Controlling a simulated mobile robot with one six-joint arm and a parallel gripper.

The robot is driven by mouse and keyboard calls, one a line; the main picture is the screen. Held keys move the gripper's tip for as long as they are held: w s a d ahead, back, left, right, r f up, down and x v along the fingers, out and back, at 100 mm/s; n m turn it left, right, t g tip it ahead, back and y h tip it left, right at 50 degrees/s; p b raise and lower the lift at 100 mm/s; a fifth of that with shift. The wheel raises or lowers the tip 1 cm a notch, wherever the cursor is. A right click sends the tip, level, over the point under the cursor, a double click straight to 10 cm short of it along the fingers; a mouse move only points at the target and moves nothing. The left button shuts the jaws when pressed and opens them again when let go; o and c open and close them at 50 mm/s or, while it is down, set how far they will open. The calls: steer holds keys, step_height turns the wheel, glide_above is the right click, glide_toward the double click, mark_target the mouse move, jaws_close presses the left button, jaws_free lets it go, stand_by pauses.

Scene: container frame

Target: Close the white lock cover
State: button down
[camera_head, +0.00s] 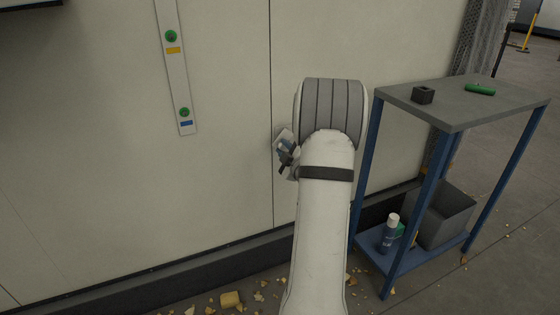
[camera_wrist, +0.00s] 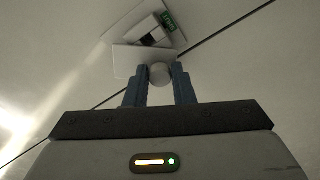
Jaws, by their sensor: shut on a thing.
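The white lock cover (camera_wrist: 128,60) is a flat flap in the wrist view, with a round pale knob (camera_wrist: 159,74) on it. The flap stands open from a white mount (camera_wrist: 118,28) on the wall, and a dark lock part (camera_wrist: 150,40) shows behind it. My gripper (camera_wrist: 159,72) has its two blue fingers on either side of the knob, shut on it. In the head view my gripper (camera_head: 286,155) is at the wall, left of my wrist. A small pale part of the cover (camera_head: 282,137) shows there; my arm may hide the rest.
A green label (camera_wrist: 168,20) is on the mount. A blue-legged shelf table (camera_head: 458,105) stands close to the right of my arm, with a small black box (camera_head: 423,95) on top. A strip with green buttons (camera_head: 178,75) is on the wall at left. Debris litters the floor.

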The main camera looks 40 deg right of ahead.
steer(key=shift+s+d+f+n+b, duration=0.15)
steer(key=shift+d+n+b, duration=0.25)
steer(key=shift+n, duration=0.95)
steer(key=shift+s+d+f+n+b, duration=0.15)
steer(key=shift+d+n, duration=0.45)
steer(key=shift+n, duration=0.7)
steer(key=shift+d+f+n+b, duration=0.15)
steer(key=shift+d+n+b, duration=0.25)
steer(key=shift+n, duration=0.95)
steer(key=shift+d, duration=0.15)
steer(key=c, duration=1.2)
jaws_free()
steer(key=shift+c, duration=0.2)
steer(key=shift+f, duration=0.1)
steer(key=shift+s, duration=0.15)
steer(key=p+v, duration=0.2)
steer(key=v, duration=0.5)
steer(key=shift+s, duration=0.25)
